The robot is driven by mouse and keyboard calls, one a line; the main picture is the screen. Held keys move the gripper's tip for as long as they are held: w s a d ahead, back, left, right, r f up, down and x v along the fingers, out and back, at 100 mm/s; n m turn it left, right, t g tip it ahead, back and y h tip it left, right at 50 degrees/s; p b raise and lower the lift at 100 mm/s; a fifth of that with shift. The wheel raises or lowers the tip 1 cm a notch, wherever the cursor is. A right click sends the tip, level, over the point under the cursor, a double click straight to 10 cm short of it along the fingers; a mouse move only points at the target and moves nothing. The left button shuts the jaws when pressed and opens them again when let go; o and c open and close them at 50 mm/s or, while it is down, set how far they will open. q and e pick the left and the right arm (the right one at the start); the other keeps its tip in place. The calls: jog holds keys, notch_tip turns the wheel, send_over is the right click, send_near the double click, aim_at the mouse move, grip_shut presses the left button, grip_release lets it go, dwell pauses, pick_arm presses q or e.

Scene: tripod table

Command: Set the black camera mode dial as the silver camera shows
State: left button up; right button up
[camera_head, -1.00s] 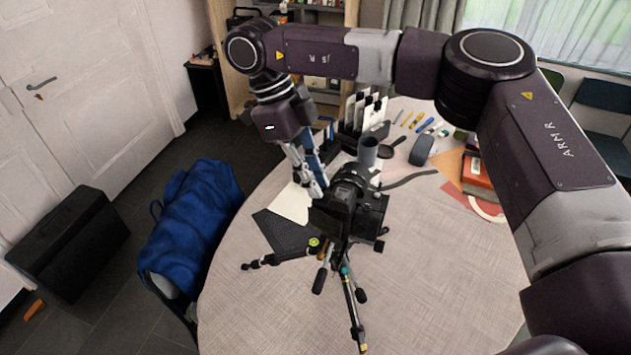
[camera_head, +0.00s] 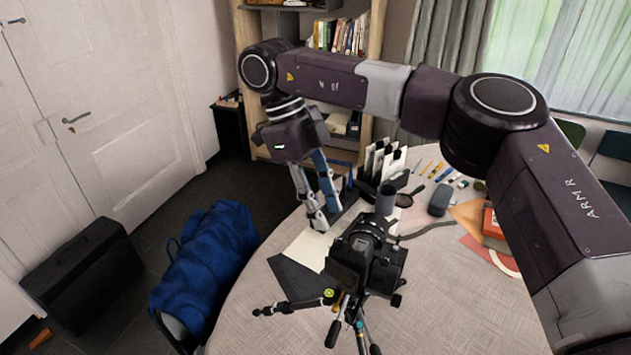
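The black camera (camera_head: 350,257) sits on a small tripod (camera_head: 361,328) on the round table. Its lens points up and back, and its mode dial is too small to read. My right gripper (camera_head: 327,215) is behind and to the left of the camera, apart from it. Its fingers point down, with a gap between the tips and nothing held. I cannot make out a silver camera in this view. My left gripper is out of view.
The cloth-covered table (camera_head: 262,305) holds a dark mat (camera_head: 297,279), white paper, a card rack (camera_head: 385,163), a grey cup, a magnifier, pens and a red book (camera_head: 493,223). A blue bag (camera_head: 207,258) is left of the table. My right arm spans the upper right.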

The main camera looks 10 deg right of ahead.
jog(key=v, duration=0.7)
jog(key=shift+f, duration=0.1)
